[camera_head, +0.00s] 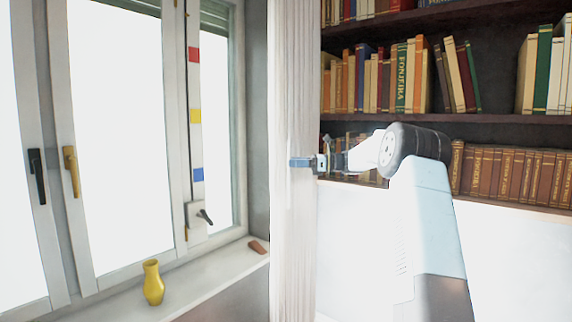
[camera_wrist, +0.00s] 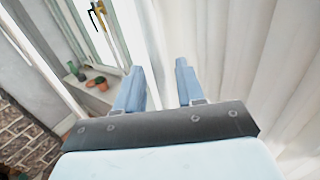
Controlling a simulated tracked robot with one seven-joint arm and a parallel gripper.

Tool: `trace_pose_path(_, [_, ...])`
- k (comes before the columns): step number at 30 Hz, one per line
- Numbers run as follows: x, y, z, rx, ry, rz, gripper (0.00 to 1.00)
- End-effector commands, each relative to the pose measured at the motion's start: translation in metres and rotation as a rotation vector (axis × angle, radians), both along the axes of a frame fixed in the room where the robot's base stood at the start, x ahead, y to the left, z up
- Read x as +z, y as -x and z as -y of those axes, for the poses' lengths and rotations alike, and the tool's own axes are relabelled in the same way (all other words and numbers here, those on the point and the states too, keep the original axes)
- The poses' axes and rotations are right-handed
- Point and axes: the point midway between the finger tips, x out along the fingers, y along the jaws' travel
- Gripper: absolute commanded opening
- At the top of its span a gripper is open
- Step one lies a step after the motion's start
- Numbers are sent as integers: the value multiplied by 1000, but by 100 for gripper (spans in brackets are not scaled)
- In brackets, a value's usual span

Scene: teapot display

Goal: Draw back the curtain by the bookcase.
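The white curtain (camera_head: 294,240) hangs in a narrow, pleated strip between the window and the bookcase (camera_head: 400,118). My gripper (camera_head: 300,163) is at the curtain's right part, about halfway up the picture, with its blue fingers pointing left in front of the cloth. In the wrist view, the two blue fingers of my gripper (camera_wrist: 160,68) are apart. Pale curtain (camera_wrist: 245,60) fills the right side there and shows behind the gap between the fingers. I cannot tell whether a fold of cloth lies between them.
The window (camera_head: 120,130) with its handles stands at left. A yellow vase (camera_head: 153,283) and a small brown object (camera_head: 258,247) are on the sill (camera_head: 215,275). Several rows of books fill the shelves behind my arm. A brick surface (camera_wrist: 28,125) shows at left in the wrist view.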

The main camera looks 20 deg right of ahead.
Motion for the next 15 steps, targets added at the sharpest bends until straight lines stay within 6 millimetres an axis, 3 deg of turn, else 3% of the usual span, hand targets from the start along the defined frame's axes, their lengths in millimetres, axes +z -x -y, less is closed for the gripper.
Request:
trace_pose_path(6, [0,14,49,-17,-1,0,38])
trace_pose_path(15, [0,32,103,-27,-1,1,38])
